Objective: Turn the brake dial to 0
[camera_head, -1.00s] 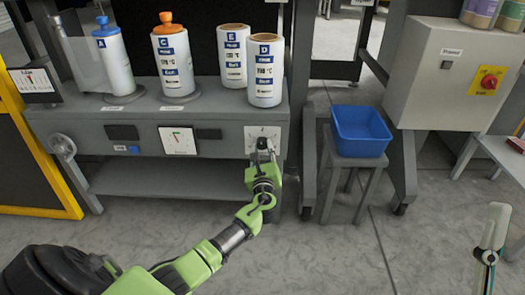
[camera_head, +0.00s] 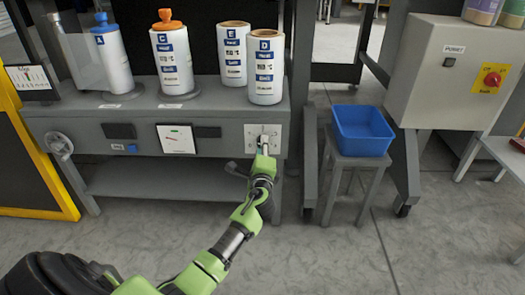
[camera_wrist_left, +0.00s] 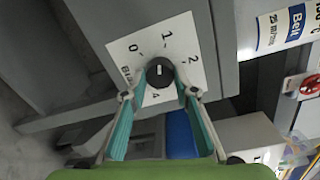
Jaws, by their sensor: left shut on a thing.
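The brake dial (camera_wrist_left: 160,72) is a round black knob on a white plate (camera_wrist_left: 125,50) marked 0, 1 and 2. A light mark on the knob seems to point up toward the 1; it is small. My left gripper (camera_wrist_left: 160,94) has its fingertips on either side of the knob, closed on it. In the head view the left gripper (camera_head: 264,147) is at the white dial plate (camera_head: 274,132) on the bench front, hiding the knob. My right gripper is not in view.
Rolls, including the D roll (camera_head: 266,70), stand on the grey bench (camera_head: 215,105). A blue bin (camera_head: 361,130) sits on a stool to the right. A grey cabinet (camera_head: 440,75) with a red switch (camera_head: 492,79) is further right. Floor before the bench is clear.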

